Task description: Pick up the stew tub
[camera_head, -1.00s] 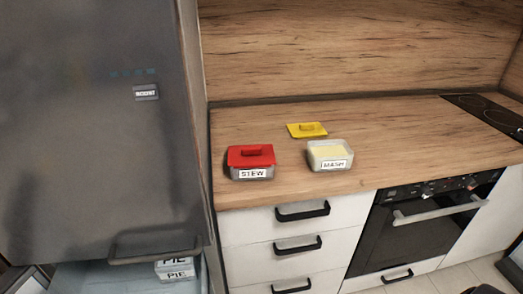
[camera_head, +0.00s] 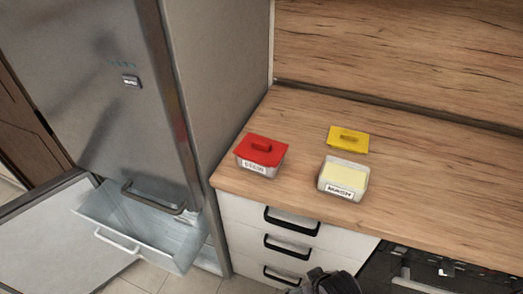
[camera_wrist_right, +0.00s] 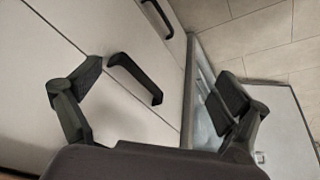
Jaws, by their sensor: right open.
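The stew tub (camera_head: 258,168), a clear box with a red lid (camera_head: 262,150) on top and a white label, stands upright on the wooden counter near its left end. The label's lettering is blurred now. My right gripper (camera_wrist_right: 157,84) is open and empty in the right wrist view, in front of the drawer fronts and a dark handle. A dark part of my right arm (camera_head: 330,283) shows at the bottom of the head view, below the counter and apart from the tub. My left gripper is not in view.
An open mash tub (camera_head: 340,192) stands right of the stew tub, with a yellow lid (camera_head: 348,140) lying behind it. The tall fridge (camera_head: 225,85) rises left of the counter. Its lower drawer (camera_head: 135,235) is pulled out beside an open door (camera_head: 60,240). The counter's right side is clear.

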